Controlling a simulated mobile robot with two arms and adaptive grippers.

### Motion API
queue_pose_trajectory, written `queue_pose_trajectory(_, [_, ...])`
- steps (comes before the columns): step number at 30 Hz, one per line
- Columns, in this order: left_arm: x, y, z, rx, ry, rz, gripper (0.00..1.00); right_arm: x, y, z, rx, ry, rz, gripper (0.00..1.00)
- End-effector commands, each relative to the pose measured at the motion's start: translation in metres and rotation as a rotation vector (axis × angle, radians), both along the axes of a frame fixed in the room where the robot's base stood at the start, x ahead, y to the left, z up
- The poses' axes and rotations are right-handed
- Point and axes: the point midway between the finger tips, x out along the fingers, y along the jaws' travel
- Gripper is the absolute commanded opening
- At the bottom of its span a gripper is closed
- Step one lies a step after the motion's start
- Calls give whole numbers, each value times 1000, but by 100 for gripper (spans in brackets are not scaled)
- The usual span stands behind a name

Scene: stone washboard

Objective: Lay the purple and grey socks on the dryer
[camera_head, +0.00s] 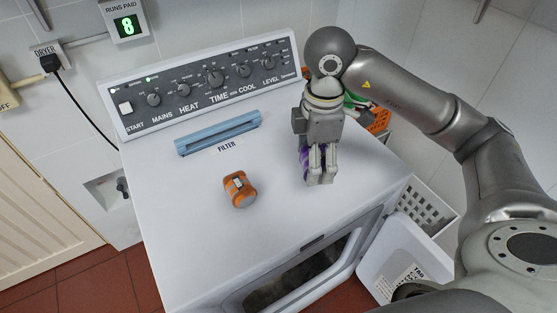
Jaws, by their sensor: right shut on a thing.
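The dryer (186,220) stands in the middle of the view, with its control panel at the back and its front door open. My right gripper (319,183) points down over the right part of the dryer top. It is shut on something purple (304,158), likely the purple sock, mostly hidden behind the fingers. I cannot tell whether the purple thing touches the top. A rolled orange and grey bundle (240,188) lies on the dryer top left of the gripper. No plainly grey sock can be made out. My left gripper is not in view.
A blue filter handle (218,134) lies along the back of the top. An orange basket (379,119) with something green shows behind my right arm. A white basket (428,211) stands right of the dryer. The open door (403,262) juts out at front right. The front left top is clear.

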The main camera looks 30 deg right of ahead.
Motion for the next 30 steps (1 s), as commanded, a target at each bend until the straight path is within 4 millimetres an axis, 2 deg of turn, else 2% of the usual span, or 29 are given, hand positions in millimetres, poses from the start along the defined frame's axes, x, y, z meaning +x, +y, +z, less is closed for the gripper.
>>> queue_pose_trajectory(12, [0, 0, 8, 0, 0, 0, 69, 74, -35, -38, 4, 5, -3, 46])
queue_pose_trajectory(18, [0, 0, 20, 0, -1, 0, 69, 101, -49, -72, 1, 7, -1, 46])
queue_pose_trajectory(28, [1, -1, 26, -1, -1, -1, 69, 118, -57, -96, 1, 4, 1, 46])
queue_pose_trajectory(30, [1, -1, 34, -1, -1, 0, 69, 119, -58, -103, 0, 6, 1, 46])
